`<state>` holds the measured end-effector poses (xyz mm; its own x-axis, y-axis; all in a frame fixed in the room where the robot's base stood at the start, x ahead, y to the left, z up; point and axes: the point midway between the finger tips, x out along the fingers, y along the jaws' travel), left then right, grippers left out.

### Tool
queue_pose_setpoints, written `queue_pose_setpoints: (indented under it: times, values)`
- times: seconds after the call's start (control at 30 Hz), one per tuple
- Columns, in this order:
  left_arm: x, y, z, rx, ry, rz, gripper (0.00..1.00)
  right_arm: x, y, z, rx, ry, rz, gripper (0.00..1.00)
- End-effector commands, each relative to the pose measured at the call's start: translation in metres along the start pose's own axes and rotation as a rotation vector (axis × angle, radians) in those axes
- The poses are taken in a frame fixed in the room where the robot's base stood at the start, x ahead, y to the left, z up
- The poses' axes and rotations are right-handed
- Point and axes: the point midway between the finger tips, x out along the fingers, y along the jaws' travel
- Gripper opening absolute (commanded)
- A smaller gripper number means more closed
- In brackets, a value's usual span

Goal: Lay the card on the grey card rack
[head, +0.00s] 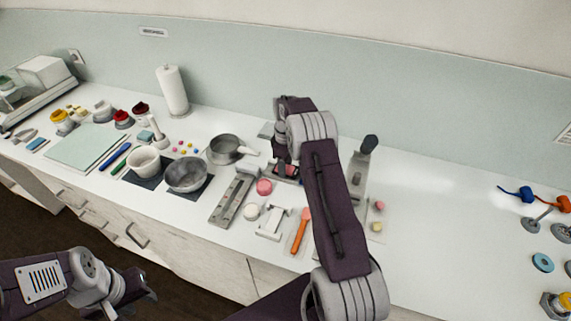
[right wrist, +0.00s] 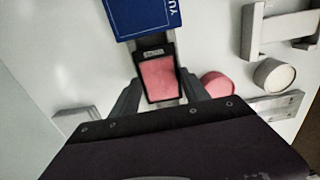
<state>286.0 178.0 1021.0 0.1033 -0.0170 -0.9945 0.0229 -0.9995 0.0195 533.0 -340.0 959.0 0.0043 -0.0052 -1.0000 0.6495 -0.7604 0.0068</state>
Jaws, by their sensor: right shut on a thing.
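My right gripper (right wrist: 158,88) is shut on a flat pink card with a black border (right wrist: 158,78) and a small label at one end. In the head view the right gripper (head: 284,164) is over the counter, and a bit of the dark-edged pink card (head: 286,171) shows beneath it. A grey piece (right wrist: 150,45), possibly the grey card rack, shows beside the card's labelled end; I cannot tell whether they touch. A blue piece with white letters (right wrist: 138,16) partly covers it. My left gripper (head: 137,287) is low at the front left, off the counter; its jaws are unclear.
A pink round piece (head: 264,187), a white round piece (head: 251,212), a white stand (head: 271,222) and an orange-handled tool (head: 300,231) lie near my right arm. A long grey rail (head: 233,199) and pots are left of it. The counter right of my arm is largely clear.

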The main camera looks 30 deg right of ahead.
Motion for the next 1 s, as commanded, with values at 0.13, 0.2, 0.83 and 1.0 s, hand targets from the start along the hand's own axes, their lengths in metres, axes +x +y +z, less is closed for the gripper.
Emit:
queue_pose_setpoints:
  times: [0.13, 0.2, 0.83, 1.0]
  values:
    - [0.0, 0.0, 0.0, 0.0, 0.0, 0.0, 0.36, 0.001, 0.0, 0.0, 0.0, 0.001, 0.001, 0.15]
    - [0.0, 0.0, 0.0, 0.0, 0.0, 0.0, 0.36, 0.001, 0.0, 0.0, 0.0, 0.001, 0.001, 0.15]
    - [0.001, 0.0, 0.0, 0.0, 0.0, 0.0, 0.36, -0.006, 0.001, 0.0, 0.0, 0.002, 0.003, 0.75]
    - [0.003, 0.0, 0.0, 0.0, 0.0, 0.0, 0.36, -0.047, 0.002, -0.001, 0.0, 0.004, 0.006, 0.75]
